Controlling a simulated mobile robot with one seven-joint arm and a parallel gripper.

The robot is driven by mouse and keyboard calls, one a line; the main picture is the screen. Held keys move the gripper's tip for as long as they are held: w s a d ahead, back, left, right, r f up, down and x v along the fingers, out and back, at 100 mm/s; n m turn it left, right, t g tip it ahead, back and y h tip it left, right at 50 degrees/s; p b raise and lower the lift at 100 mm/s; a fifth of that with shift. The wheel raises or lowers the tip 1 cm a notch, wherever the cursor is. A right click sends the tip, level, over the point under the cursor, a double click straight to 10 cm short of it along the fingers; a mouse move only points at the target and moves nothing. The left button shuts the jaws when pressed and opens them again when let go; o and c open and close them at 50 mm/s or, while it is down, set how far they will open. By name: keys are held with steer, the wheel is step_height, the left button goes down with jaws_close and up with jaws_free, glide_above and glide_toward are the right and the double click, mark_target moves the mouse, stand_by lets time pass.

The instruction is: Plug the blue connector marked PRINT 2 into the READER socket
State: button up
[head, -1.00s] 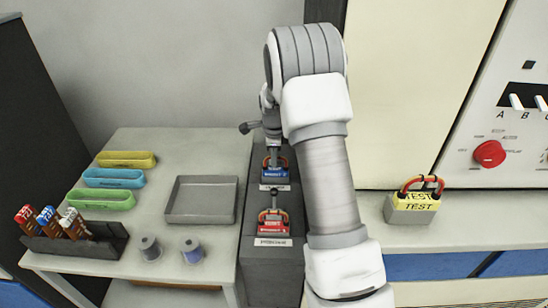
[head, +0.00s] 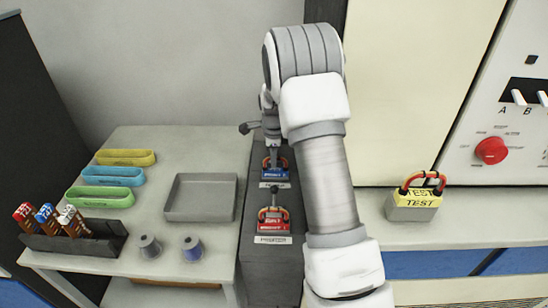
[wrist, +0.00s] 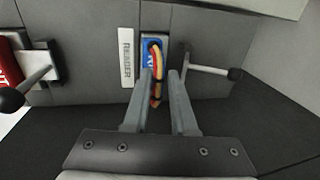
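The blue connector (head: 276,174), with a loop of red and yellow cable on top, sits at the READER socket in the back of the dark grey unit. In the wrist view the connector (wrist: 152,46) is beside the READER label (wrist: 127,57). Its print is too small to read in full. My gripper (wrist: 161,72) is over it, with its two fingers apart. The cable loop (wrist: 157,68) shows between the fingertips and is partly hidden by the left finger. I cannot tell whether the fingers touch it. A lever (wrist: 208,70) with a dark knob stands beside the socket.
A red connector (head: 273,226) sits in the front socket, with its own lever. A yellow TEST block (head: 414,207) stands on the right counter.

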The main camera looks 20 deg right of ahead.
steer(key=o, duration=0.3)
steer(key=s+a+r+p, duration=0.1)
steer(key=s+r+p, duration=0.15)
steer(key=r, duration=1.45)
steer(key=s+a+r+n+t, duration=0.1)
steer(key=s+a+r+n, duration=0.3)
steer(key=s+r+n, duration=0.3)
steer(key=s+a+r+n+t, duration=0.1)
steer(key=s+a+n, duration=0.1)
steer(key=s+n, duration=0.3)
steer(key=s+a+r+n+p, duration=0.1)
steer(key=s+n, duration=0.4)
steer(key=s, duration=0.6)
steer(key=s+a+r+n+t, duration=0.1)
steer(key=s+a+n, duration=0.3)
steer(key=s, duration=0.5)
steer(key=shift+r+n+t+y+p, duration=0.3)
steer(key=shift+r+n+y, duration=0.15)
steer(key=shift+n, duration=0.35)
